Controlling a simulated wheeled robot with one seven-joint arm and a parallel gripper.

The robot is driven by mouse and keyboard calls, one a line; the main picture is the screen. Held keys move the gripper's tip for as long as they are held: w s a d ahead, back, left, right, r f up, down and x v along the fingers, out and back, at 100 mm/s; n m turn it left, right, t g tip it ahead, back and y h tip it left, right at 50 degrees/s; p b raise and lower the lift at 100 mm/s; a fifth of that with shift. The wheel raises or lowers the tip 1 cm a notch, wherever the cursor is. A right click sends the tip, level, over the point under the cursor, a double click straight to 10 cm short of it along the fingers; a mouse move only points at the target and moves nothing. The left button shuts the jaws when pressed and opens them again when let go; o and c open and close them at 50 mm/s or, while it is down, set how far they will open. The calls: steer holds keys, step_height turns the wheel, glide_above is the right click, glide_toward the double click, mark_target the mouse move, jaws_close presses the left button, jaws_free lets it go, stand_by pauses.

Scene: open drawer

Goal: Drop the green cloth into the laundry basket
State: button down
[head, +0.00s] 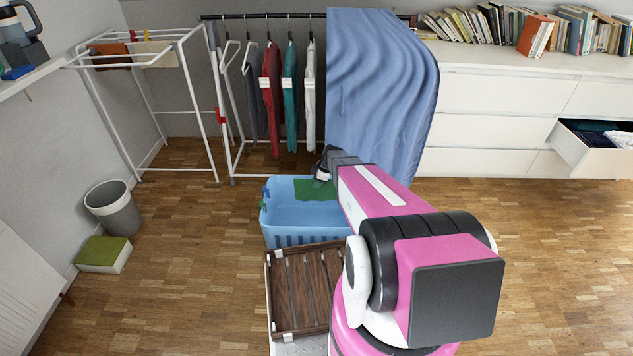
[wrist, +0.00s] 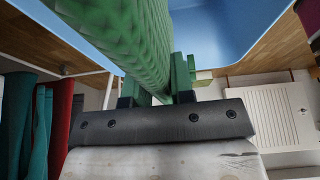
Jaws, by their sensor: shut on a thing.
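The green cloth (head: 314,190) hangs below my gripper (head: 324,172) at the far side of the light blue laundry basket (head: 300,237), over its opening as the head view sees it. In the wrist view the cloth (wrist: 112,38) is a textured green sheet between the fingers of my gripper (wrist: 155,92), which is shut on it. The basket's blue inside (wrist: 235,35) shows beyond the cloth. I cannot tell whether the cloth touches the basket. My arm hides the basket's right side in the head view.
A dark slatted wooden crate (head: 304,290) stands in front of the basket. Behind are a clothes rail with hanging garments (head: 271,95) and a blue sheet (head: 378,90). A drawer (head: 590,150) stands open at right.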

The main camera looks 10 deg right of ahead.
mark_target(316, 190)
steer(key=shift+f, duration=2.55)
steer(key=c, duration=0.9)
jaws_free()
steer(key=v, duration=1)
steer(key=shift+d+r, duration=0.15)
steer(key=shift+r, duration=0.25)
steer(key=s+a+r+m+h, duration=0.2)
steer(key=s+r+m, duration=0.6)
steer(key=s, duration=0.3)
steer(key=s+a+r+m+g+h, duration=0.1)
steer(key=s+a+r+m+h, duration=0.1)
steer(key=s+r+m, duration=0.5)
steer(key=s+r, duration=0.1)
steer(key=s, duration=0.4)
steer(key=shift+s+m, duration=0.2)
steer(key=shift+m, duration=0.2)
